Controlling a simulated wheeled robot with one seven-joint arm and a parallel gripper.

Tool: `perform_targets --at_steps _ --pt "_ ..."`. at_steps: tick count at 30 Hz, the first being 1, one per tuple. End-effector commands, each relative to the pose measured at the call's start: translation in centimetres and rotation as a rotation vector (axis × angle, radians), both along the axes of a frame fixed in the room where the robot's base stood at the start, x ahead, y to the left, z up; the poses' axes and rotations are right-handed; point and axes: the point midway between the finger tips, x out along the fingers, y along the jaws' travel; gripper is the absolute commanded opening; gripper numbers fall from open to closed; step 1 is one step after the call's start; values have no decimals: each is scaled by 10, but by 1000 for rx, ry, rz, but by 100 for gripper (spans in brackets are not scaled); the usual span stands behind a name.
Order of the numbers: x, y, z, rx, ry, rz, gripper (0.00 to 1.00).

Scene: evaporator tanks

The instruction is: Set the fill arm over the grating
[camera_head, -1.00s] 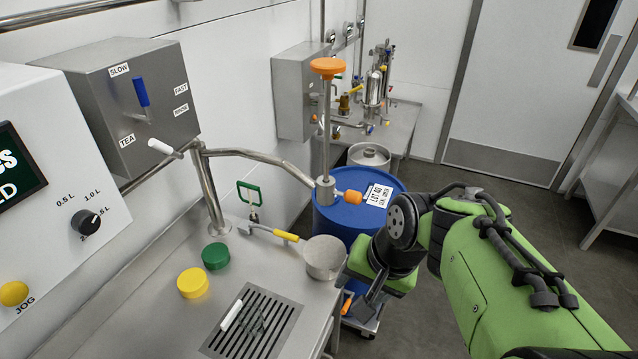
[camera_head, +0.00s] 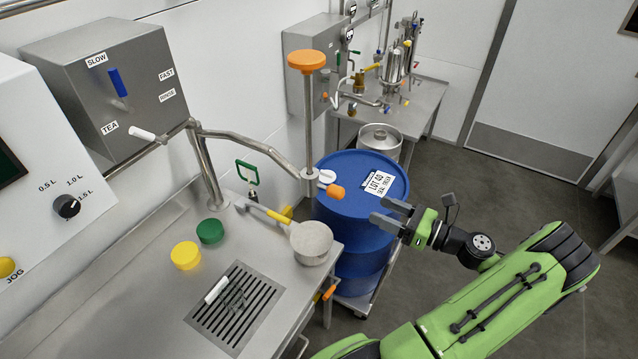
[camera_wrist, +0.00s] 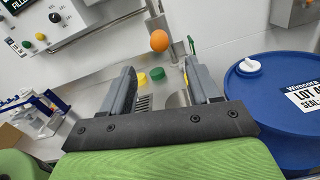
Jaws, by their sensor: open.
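The fill arm (camera_head: 240,139) is a bent steel tube that pivots on a post at the back of the steel bench. Its free end carries a vertical rod with an orange knob (camera_head: 306,61) on top and an orange grip (camera_head: 335,191) low down, over the near-left edge of the blue drum (camera_head: 388,226). The slotted grating (camera_head: 236,309) lies in the bench top, left of the fill arm's end. My gripper (camera_head: 387,215) is open and empty, in front of the drum, right of the orange grip and apart from it. An orange ball-like end (camera_wrist: 159,40) shows beyond my fingers in the wrist view.
A white marker-like stick (camera_head: 216,290) lies on the grating. Yellow (camera_head: 185,255) and green (camera_head: 210,231) discs stand behind it. Open floor lies right of the drum.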

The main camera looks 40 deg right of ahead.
Motion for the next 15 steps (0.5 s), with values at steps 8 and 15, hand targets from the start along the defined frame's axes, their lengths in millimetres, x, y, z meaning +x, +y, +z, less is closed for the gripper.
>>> perform_targets --at_steps 8,15 --pt "62 23 0 -2 2 11 61" --pt "117 42 0 -4 3 10 61"
